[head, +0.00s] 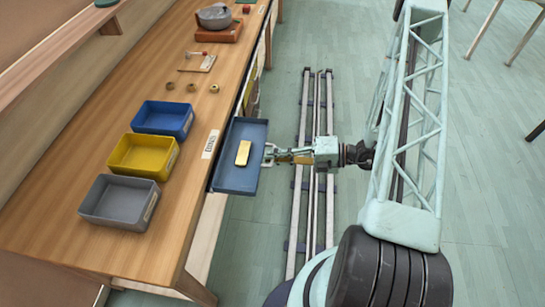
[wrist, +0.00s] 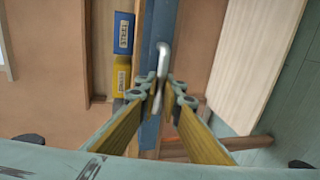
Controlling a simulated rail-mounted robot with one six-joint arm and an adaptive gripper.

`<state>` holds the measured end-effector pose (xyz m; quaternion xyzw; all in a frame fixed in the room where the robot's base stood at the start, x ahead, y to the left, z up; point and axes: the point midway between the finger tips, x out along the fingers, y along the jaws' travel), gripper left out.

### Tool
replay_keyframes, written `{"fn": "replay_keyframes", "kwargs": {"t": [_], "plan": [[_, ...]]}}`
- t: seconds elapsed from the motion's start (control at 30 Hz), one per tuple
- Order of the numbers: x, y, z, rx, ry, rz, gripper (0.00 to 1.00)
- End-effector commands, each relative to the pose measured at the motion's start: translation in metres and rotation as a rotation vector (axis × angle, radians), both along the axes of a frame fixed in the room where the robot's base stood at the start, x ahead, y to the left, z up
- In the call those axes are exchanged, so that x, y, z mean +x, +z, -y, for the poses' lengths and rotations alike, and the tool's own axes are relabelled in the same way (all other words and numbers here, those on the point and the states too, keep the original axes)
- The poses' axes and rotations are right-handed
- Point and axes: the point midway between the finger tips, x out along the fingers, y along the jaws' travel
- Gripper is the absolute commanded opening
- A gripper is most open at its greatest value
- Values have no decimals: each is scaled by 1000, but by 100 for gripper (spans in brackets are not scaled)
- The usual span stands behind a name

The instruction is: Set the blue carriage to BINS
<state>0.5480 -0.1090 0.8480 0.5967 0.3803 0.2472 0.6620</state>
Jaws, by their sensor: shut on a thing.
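The blue carriage (head: 236,180) is a shallow blue tray at the table's right edge, with a gold block (head: 243,153) lying in it. It sits beside a white label (head: 210,144) on the tabletop, whose lettering is too small to read surely. My gripper (head: 272,154) reaches in from the right and is shut on the silver handle at the carriage's outer side. In the wrist view the handle (wrist: 163,58) stands between my two fingertips (wrist: 164,94), in front of the carriage's blue face (wrist: 160,22). The fingertips hide part of the handle.
Blue (head: 163,117), yellow (head: 143,156) and grey (head: 119,202) bins stand on the table (head: 185,215) left of the carriage. Small rings, a wooden board (head: 197,62) and a grey bowl (head: 214,16) lie farther back.

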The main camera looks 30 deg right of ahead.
Motion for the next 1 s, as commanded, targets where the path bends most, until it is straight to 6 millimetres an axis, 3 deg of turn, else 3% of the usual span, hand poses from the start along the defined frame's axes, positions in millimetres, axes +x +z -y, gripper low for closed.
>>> {"fn": "replay_keyframes", "kwargs": {"t": [0.13, 0.17, 0.3, 1.0], "plan": [[-4, -1, -3, 3, 7, -5, 0], [-4, -1, -3, 3, 8, -5, 8], [-3, -1, -3, 2, 6, -4, 21], [-9, 2, 10, 1, 3, -3, 21]]}}
